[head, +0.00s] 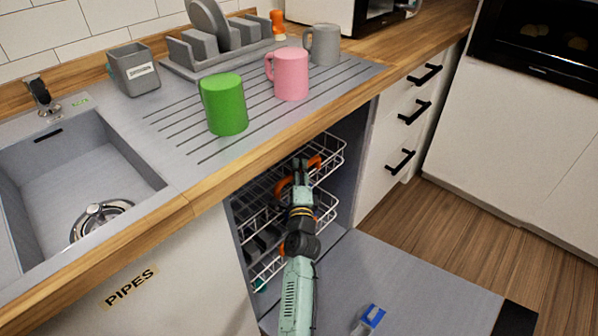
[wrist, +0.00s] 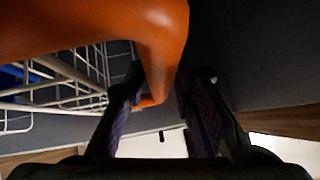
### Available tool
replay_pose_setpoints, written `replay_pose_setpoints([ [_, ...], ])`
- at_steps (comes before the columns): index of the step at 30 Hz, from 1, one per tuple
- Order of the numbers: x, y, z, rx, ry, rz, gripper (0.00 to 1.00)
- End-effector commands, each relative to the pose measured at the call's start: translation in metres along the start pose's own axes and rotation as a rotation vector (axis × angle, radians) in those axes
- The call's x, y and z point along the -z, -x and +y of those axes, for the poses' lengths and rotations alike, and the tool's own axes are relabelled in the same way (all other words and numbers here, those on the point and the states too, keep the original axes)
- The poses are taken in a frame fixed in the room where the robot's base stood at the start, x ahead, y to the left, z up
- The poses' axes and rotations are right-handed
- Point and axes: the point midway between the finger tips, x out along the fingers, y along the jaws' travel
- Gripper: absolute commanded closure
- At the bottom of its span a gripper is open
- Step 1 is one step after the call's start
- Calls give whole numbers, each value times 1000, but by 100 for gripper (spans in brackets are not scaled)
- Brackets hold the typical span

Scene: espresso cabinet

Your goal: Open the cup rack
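The open cabinet under the counter holds white wire racks. The upper one (head: 335,150), likely the cup rack, has an orange handle (head: 284,187) at its front. My gripper (head: 301,166) is at this handle, with orange showing on both sides of it. In the wrist view the orange handle (wrist: 165,45) is large and curves down between the two dark fingers of my gripper (wrist: 160,85). The fingers are apart with the handle between them. I cannot tell whether they press on it. White rack wires show on the left there.
The lowered door (head: 420,285) lies open in front, with a blue-and-grey item (head: 368,320) on it. A lower rack (head: 265,268) sits beneath. Green (head: 225,105), pink (head: 291,75) and grey (head: 324,45) mugs stand on the counter above. Drawers with black handles (head: 402,160) are right.

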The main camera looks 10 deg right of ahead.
Motion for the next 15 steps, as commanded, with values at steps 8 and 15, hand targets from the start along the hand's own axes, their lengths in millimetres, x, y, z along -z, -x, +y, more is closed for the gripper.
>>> replay_pose_setpoints([
  [8, 0, 0, 0, 0, 0, 0, 91],
  [15, 0, 0, 0, 0, 0, 0, 100],
])
